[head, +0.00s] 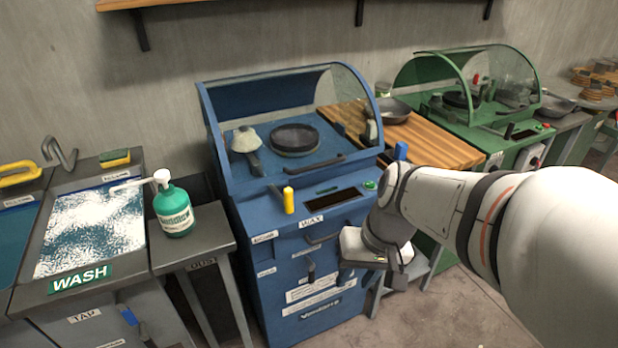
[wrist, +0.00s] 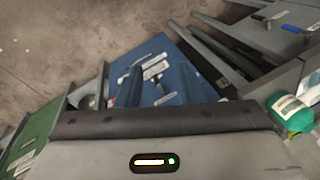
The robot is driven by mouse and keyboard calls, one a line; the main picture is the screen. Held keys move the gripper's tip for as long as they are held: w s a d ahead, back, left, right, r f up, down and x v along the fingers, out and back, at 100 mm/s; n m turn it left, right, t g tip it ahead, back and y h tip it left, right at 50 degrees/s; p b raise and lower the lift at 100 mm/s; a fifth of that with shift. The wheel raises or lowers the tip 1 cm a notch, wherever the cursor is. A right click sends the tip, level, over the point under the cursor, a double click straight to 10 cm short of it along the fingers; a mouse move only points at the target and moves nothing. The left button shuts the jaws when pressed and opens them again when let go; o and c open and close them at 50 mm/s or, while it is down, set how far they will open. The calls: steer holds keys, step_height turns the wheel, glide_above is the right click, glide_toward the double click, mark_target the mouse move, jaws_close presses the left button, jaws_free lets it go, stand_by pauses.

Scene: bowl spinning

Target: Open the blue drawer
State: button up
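The blue machine (head: 262,215) stands in the middle of the head view. Its blue drawer front (head: 288,247), below the WAX label, has a dark handle (head: 322,238) and looks closed. My gripper (head: 362,278) is at the machine's right front, to the right of and a little below that handle, apart from it. In the wrist view, two dark fingers (wrist: 160,88) stand apart with nothing seen between them. The blue machine front with white labels (wrist: 155,70) lies beyond them. I cannot clearly make out the drawer handle in the wrist view.
A wash basin (head: 90,230) and a green pump bottle (head: 174,210) on a grey stand are at left. A wooden board (head: 430,142) and a green machine (head: 470,120) are at right. The floor (head: 440,320) in front is clear.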

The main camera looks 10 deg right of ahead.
steer(key=w+a+f+m+y+b, duration=0.2)
steer(key=w+a+f+y+b, duration=0.15)
steer(key=f, duration=0.35)
steer(key=m+t+y+b, duration=0.4)
steer(key=m+t+b, duration=0.45)
steer(key=t, duration=0.25)
glide_toward(335, 236)
steer(key=shift+n, duration=0.25)
steer(key=x, duration=0.8)
steer(key=shift+w+a+f+b, duration=0.2)
steer(key=shift+w+a+b, duration=0.05)
steer(key=shift+w+b, duration=0.1)
steer(key=shift+c, duration=0.3)
steer(key=shift+s, duration=0.1)
jaws_close()
